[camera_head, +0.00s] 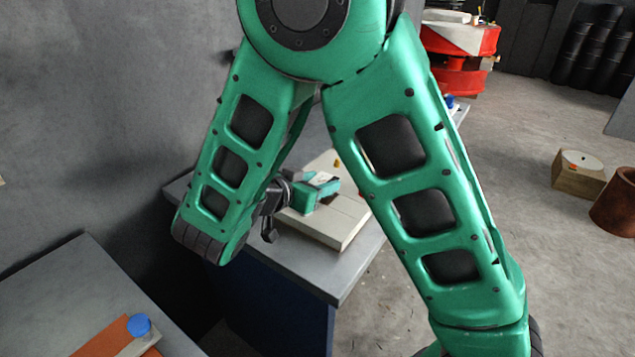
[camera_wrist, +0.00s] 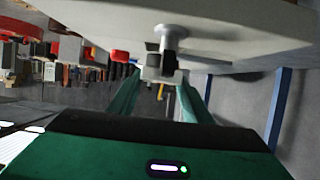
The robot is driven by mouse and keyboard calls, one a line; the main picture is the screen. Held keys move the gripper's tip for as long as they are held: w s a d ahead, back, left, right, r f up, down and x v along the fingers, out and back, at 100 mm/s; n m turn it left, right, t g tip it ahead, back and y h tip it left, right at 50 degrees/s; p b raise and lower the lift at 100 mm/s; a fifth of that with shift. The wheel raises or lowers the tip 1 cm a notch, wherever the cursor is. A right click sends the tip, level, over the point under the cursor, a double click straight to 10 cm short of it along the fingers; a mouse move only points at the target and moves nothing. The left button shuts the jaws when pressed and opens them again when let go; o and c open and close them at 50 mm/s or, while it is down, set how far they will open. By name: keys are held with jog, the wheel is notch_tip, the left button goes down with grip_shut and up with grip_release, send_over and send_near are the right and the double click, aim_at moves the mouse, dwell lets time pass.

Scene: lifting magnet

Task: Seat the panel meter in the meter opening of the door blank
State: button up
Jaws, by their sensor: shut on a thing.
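A pale slab, seemingly the door blank (camera_head: 335,225), lies on a grey table. In the wrist view a large pale panel (camera_wrist: 235,25), probably the same slab, fills the top edge. My gripper (camera_head: 325,180) is low over the slab, partly hidden by my arm. In the wrist view my gripper's green fingers (camera_wrist: 160,82) are shut on a small grey piece, probably the panel meter (camera_wrist: 152,72). A short round stem (camera_wrist: 168,38) shows between this piece and the panel. I cannot tell whether they touch. The meter opening cannot be made out.
The grey table (camera_head: 345,275) has a dark blue base. Another grey table (camera_head: 60,285) at lower left bears an orange board (camera_head: 100,338) and a blue knob (camera_head: 139,325).

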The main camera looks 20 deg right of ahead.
jog(key=shift+f, duration=1.45)
jog(key=o, duration=1.2)
jog(key=shift+a, duration=0.1)
jog(key=v, duration=1)
jog(key=shift+s+a, duration=0.15)
jog(key=shift+s+r, duration=0.1)
jog(key=shift+s, duration=0.05)
